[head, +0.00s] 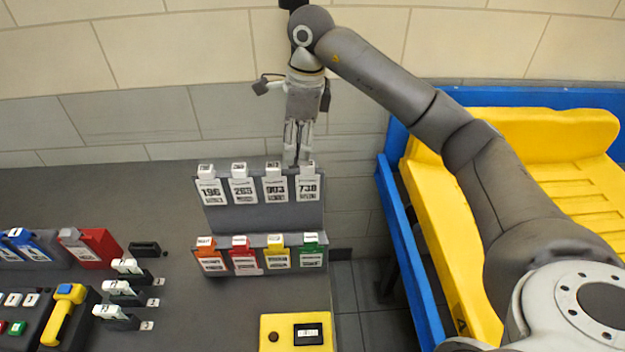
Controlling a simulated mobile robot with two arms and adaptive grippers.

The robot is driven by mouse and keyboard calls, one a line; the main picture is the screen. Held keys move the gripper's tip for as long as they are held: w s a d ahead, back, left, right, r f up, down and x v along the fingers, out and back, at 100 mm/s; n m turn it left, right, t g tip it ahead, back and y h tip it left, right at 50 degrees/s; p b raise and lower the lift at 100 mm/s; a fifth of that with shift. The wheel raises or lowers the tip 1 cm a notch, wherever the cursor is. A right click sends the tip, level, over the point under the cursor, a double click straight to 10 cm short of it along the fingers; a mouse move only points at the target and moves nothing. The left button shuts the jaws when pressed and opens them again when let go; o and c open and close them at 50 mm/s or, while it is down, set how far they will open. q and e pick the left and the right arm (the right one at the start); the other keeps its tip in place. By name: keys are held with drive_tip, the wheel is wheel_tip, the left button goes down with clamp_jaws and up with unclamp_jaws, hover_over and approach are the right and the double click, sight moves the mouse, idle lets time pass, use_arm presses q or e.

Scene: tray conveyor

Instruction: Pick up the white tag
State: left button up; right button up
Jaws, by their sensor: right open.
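Several white tags hang in the upper row of a grey rack; from left to right they are tag 196 (210,190), tag 263 (242,189), tag 903 (275,188) and tag 738 (307,187). The pictures do not single out one of them. My right gripper (297,162) points down over the right end of this row, by the top of tag 738 and close to tag 903. Its fingers are open with a narrow gap. I cannot tell whether they touch a tag. My left gripper is not in view.
Below on the rack (265,218) hang orange (210,258), red (244,258), yellow (278,255) and green (312,255) tags. A yellow box (280,322) is in front. A yellow handheld device (64,314) lies left. A blue frame (400,215) with yellow trays stands right.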

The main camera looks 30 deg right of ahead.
sight(307, 171)
drive_tip(key=shift+d+r+h, duration=0.15)
drive_tip(key=shift+d+h, duration=0.65)
drive_tip(key=shift+d, duration=0.45)
drive_tip(key=shift+f, duration=0.3)
wheel_tip(307, 171, down, 4)
drive_tip(key=shift+w+p, duration=0.15)
drive_tip(key=shift+p, duration=0.25)
drive_tip(key=shift+w+d+f+p, duration=0.1)
drive_tip(key=shift+d+f+p, duration=0.05)
drive_tip(key=shift+f+p, duration=0.65)
drive_tip(key=f, duration=0.2)
drive_tip(key=f+p, duration=0.1)
drive_tip(key=shift+w+f, duration=0.2)
drive_tip(key=shift+w, duration=0.05)
drive_tip(key=shift+d+f, duration=0.1)
drive_tip(key=shift+f, duration=0.2)
drive_tip(key=shift+c, duration=0.3)
